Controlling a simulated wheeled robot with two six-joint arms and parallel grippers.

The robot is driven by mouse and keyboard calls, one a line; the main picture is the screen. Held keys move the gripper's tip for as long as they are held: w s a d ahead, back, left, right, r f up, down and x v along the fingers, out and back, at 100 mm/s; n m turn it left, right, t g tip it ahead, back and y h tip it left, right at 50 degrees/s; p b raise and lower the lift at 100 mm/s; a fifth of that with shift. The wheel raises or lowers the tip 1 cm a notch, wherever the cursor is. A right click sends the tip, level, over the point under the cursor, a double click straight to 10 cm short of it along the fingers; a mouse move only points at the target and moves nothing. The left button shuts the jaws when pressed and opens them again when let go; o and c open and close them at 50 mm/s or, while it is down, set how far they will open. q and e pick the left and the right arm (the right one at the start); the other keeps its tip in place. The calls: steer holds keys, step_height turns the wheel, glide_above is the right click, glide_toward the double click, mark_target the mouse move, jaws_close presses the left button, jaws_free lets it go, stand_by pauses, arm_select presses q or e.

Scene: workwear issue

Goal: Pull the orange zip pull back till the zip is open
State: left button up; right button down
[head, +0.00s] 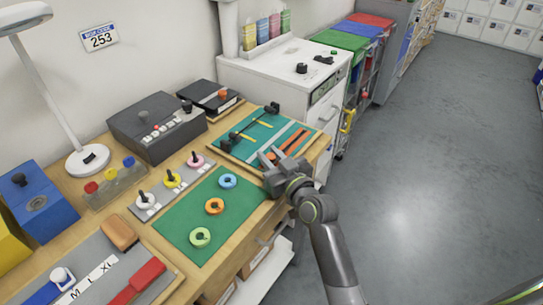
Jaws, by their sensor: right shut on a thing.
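A teal board (233,148) lies at the far right end of the wooden table, with a grey band across it. Orange strips (292,143) of the zip run along its right part. My right gripper (271,156) reaches in from the lower right and is at the near end of these strips, low over the board. It is shut on the orange zip pull, which is mostly hidden between the fingers. How far the zip is open is too small to tell. My left gripper is not in view.
A green mat (178,226) with coloured rings lies nearer than the board. Black clamp-like parts (232,137) stand on the board's left side. A grey box (150,128) and a white cabinet (265,75) stand behind. The floor at right is clear.

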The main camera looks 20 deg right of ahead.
steer(key=shift+f, duration=0.15)
steer(key=c, duration=1.5)
jaws_free()
steer(key=shift+o, duration=1.2)
steer(key=shift+s+a, duration=0.1)
steer(key=shift+a, duration=0.05)
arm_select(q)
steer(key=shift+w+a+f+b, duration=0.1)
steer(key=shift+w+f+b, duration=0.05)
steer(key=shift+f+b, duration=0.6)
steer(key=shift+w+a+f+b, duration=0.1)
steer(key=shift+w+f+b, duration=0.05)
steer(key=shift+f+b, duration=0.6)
arm_select(e)
steer(key=v, duration=1.7)
steer(key=shift+s, duration=0.25)
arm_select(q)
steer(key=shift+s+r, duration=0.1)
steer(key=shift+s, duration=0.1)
arm_select(e)
steer(key=shift+w, duration=0.1)
